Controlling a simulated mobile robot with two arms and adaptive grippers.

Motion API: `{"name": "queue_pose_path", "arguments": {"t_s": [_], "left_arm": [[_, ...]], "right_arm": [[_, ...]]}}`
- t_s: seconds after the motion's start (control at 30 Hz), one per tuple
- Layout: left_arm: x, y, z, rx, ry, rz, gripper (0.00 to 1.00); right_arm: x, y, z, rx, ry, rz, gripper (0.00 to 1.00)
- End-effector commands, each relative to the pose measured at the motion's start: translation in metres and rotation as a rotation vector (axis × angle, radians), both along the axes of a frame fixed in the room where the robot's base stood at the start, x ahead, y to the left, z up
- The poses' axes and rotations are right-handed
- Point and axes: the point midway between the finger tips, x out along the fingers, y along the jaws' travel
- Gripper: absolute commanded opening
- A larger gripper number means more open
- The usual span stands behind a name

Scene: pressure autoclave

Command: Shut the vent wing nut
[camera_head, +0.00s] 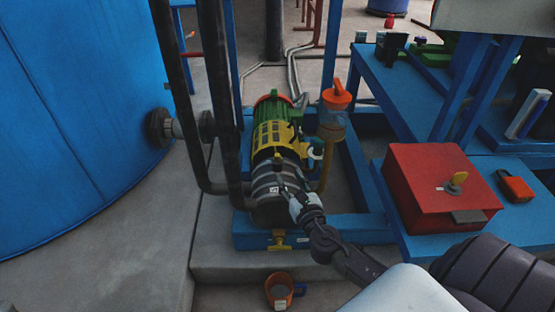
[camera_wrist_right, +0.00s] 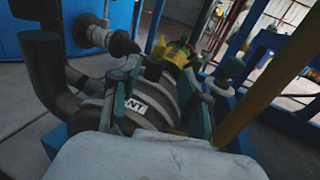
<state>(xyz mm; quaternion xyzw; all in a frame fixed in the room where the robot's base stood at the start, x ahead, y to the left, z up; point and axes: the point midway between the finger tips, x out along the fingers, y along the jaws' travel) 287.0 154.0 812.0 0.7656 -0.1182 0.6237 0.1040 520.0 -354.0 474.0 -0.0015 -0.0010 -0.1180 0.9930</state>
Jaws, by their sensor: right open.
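The vent wing nut appears to be the small yellow piece (camera_head: 277,158) on top of the dark ribbed pump body (camera_head: 268,178) in the head view. Its wings are too small for me to tell how they are turned. A white label ending in "NT" (camera_wrist_right: 134,105) is on the pump in the right wrist view. My right gripper (camera_head: 291,191) is over the near right side of the pump, short of the yellow piece. In the wrist view its fingers (camera_wrist_right: 160,97) are spread apart with nothing seen gripped between them. My left gripper is out of view.
A green and yellow motor (camera_head: 272,125) sits behind the pump. Dark pipes (camera_head: 222,100) rise on the left, beside a blue tank (camera_head: 70,120). An orange-topped fitting (camera_head: 337,97) stands to the right. A yellow valve (camera_head: 279,240) and an orange cup (camera_head: 279,291) are in front. A red box (camera_head: 425,190) is right.

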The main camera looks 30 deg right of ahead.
Motion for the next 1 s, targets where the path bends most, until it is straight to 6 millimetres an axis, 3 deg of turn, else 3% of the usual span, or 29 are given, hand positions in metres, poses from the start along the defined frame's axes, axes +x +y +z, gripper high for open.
{"name": "queue_pose_path", "arguments": {"t_s": [0.3, 0.5, 0.93, 1.0], "left_arm": [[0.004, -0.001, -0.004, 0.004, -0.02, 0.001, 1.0], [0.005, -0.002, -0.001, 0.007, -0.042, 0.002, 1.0], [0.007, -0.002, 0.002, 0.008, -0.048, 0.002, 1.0], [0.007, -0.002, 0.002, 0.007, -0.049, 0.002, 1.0]], "right_arm": [[0.067, -0.016, -0.002, 0.001, -0.002, -0.001, 0.46], [0.093, -0.023, -0.002, 0.003, 0.0, -0.001, 0.46], [0.102, -0.025, -0.001, 0.002, 0.001, 0.0, 0.46], [0.102, -0.025, -0.001, 0.002, 0.001, 0.0, 0.34]]}}
